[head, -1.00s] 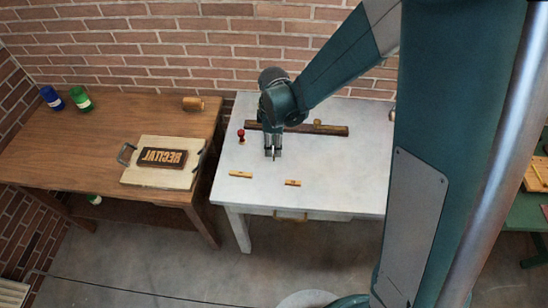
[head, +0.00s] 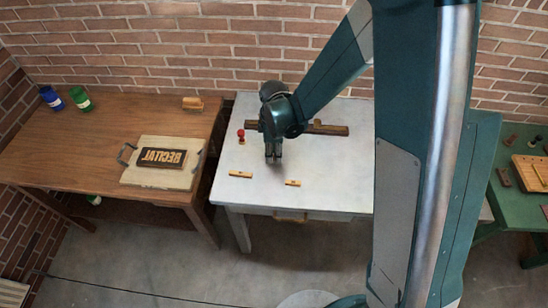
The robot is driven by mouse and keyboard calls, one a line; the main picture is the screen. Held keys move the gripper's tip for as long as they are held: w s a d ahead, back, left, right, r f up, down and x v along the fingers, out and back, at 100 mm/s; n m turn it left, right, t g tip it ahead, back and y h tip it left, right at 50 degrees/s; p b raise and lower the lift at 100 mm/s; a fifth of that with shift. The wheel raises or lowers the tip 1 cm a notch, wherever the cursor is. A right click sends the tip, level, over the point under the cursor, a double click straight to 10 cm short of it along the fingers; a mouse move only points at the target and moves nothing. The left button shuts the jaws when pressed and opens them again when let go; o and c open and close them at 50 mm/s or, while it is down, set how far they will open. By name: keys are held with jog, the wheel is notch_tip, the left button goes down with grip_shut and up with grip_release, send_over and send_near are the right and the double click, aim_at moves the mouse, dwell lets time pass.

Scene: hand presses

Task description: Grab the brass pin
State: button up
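My gripper (head: 273,156) points down over the pale table (head: 330,199), behind its two small tan blocks. Its fingers look a little apart, with nothing clearly seen between them. I cannot make out a brass pin for certain. A small yellowish knob (head: 317,122) shows at the long dark bar (head: 332,130), behind and right of my gripper; it is too small to identify. My own wrist covers part of the bar. A small red-topped piece (head: 241,134) stands left of my gripper.
One tan block (head: 240,174) lies front left of my gripper, another (head: 293,183) front right. A wooden table (head: 60,150) at left bears a framed letter plate (head: 163,156), a roller (head: 193,103) and two jars. A green table (head: 515,205) stands at right.

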jog(key=shift+f, duration=0.5)
grip_shut()
